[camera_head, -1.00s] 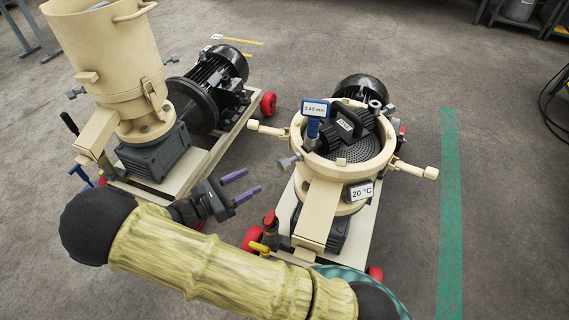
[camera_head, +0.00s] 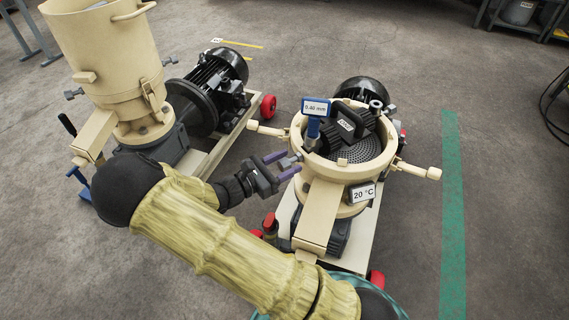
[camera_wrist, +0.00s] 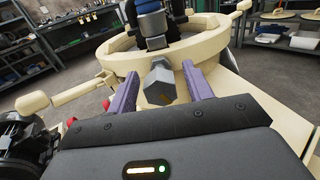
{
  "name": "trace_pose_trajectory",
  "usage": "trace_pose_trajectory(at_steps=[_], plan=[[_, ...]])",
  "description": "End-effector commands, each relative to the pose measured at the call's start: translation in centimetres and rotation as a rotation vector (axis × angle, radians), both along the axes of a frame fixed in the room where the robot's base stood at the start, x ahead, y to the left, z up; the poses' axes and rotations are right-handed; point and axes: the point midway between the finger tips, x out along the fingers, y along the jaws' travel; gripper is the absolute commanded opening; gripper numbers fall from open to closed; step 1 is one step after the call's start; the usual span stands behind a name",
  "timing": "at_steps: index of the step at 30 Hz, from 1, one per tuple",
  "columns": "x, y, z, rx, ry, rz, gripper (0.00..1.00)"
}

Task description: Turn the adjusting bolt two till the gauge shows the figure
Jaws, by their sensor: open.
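The open pellet mill has a cream ring housing (camera_head: 387,160) around a perforated die (camera_head: 362,145). A grey hex-headed adjusting bolt (camera_head: 287,162) sticks out of the ring's left side. In the wrist view the bolt head (camera_wrist: 159,84) lies between the purple fingers, with a gap on each side. My gripper (camera_head: 281,166) is open around or just short of the bolt head; the exact depth I cannot tell. The gauge (camera_head: 315,107), a blue-framed display on the ring, reads 0.40 mm. I cannot see a bolt number.
A 20 °C display (camera_head: 362,192) is on the ring's front. Cream handles stick out left (camera_head: 267,130) and right (camera_head: 418,171). A red-topped valve (camera_head: 270,222) stands below my gripper. A second mill with a tall hopper (camera_head: 108,55) is at left.

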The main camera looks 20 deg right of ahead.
Motion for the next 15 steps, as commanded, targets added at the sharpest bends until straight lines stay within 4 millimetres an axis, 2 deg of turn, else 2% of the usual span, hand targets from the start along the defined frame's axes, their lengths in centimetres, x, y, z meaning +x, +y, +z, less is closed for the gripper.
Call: trace_pose_trajectory(at_steps=[2, 9, 15], plan=[[-0.01, 0.03, 0.01, 0.0, 0.0, 0.0, 0.51], [0.0, 0.06, 0.01, 0.0, 0.0, 0.001, 0.06], [0.01, 0.08, 0.04, 0.001, -0.004, 0.001, 0.06]])
